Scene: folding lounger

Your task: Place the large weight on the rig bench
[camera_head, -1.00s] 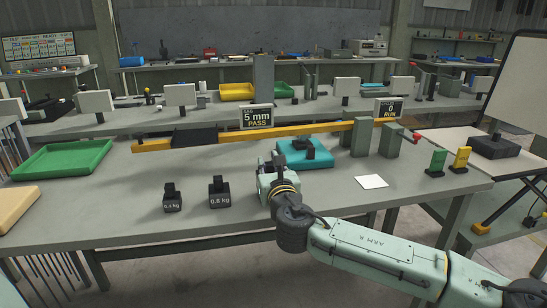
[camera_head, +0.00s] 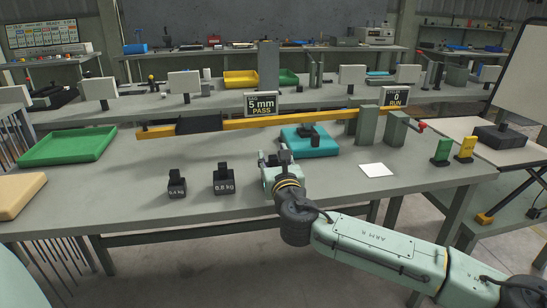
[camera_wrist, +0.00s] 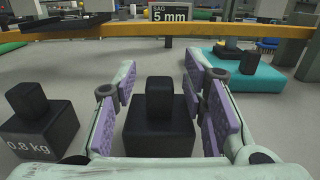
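A black block weight with a knob (camera_wrist: 160,128) stands on the grey bench (camera_head: 125,190) between my gripper's purple-padded fingers in the wrist view. Its label does not show. My gripper (camera_wrist: 160,72) is open around it, with gaps at both sides. In the head view my gripper (camera_head: 273,158) is over the bench, right of the 0.8 kg weight, and mostly hides that block. The 0.8 kg weight (camera_head: 223,183) and the smaller 0.4 kg weight (camera_head: 177,187) stand to its left. Another black knobbed block (camera_head: 309,137) sits on a teal pad (camera_head: 322,150).
A yellow beam (camera_head: 300,117) crosses behind the weights, with a "5 mm PASS" display (camera_head: 262,104) and grey posts (camera_head: 367,125). A green tray (camera_head: 68,146) is at left. A white card (camera_head: 376,170) and green (camera_head: 441,152) and yellow (camera_head: 466,149) blocks are at right.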

